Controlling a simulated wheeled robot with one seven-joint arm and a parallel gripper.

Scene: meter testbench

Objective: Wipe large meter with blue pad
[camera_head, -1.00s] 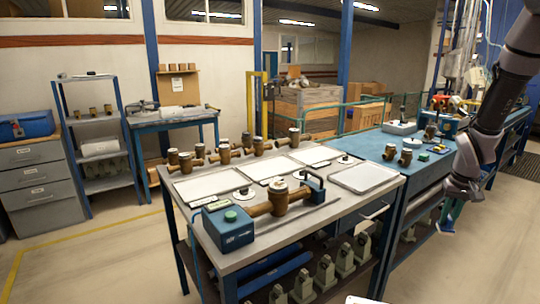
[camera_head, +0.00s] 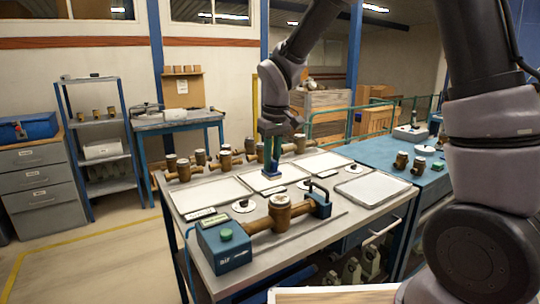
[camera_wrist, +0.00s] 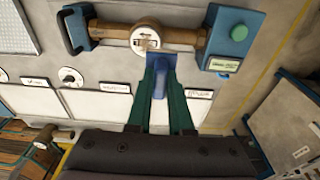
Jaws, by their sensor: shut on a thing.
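The large meter (camera_head: 279,212) is a round brown body with a pale top face, set on a thick brown pipe between a blue box and a blue handle-shaped clamp. It stands near the front of the grey bench. My gripper (camera_head: 271,160) points down with green fingers over the middle white tray, behind the meter. It is shut on the blue pad (camera_head: 271,175). In the wrist view the pad (camera_wrist: 159,84) sits between the fingers, its flat end close in the picture to the meter face (camera_wrist: 146,38); the pad's underside is hidden.
The blue clamp box with a green button (camera_head: 226,240) is left of the meter. White trays (camera_head: 213,192) and small white discs lie on the bench (camera_head: 330,228). Several small brown meters (camera_head: 184,170) stand along its far edge. A blue-topped bench (camera_head: 405,160) adjoins at right.

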